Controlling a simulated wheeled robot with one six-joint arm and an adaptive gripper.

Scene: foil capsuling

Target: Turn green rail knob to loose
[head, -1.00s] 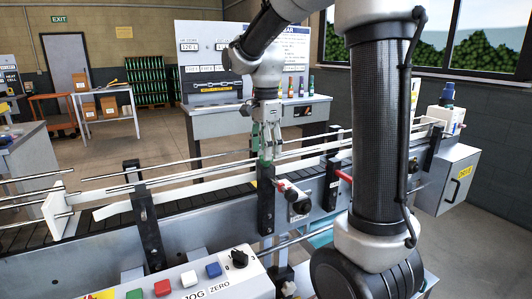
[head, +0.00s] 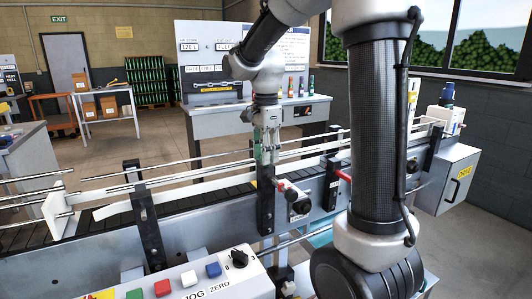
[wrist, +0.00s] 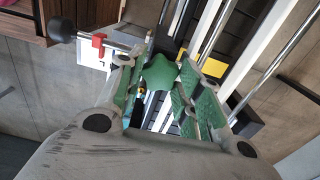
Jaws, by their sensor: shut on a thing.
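The green rail knob (wrist: 160,74) shows in the wrist view between the green-padded fingers of my gripper (wrist: 158,88). My gripper is shut on it. In the head view my gripper (head: 266,152) points down onto the top of a black rail post (head: 266,205) beside the conveyor. The knob is mostly hidden by the fingers in the head view, so its turned position cannot be read there.
A red-collared lever with a black ball (wrist: 62,30) sticks out close to the gripper. Guide rails (head: 190,170) run along the conveyor. A control panel (head: 180,285) with coloured buttons stands in front. A bench with a sign board (head: 300,105) stands behind.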

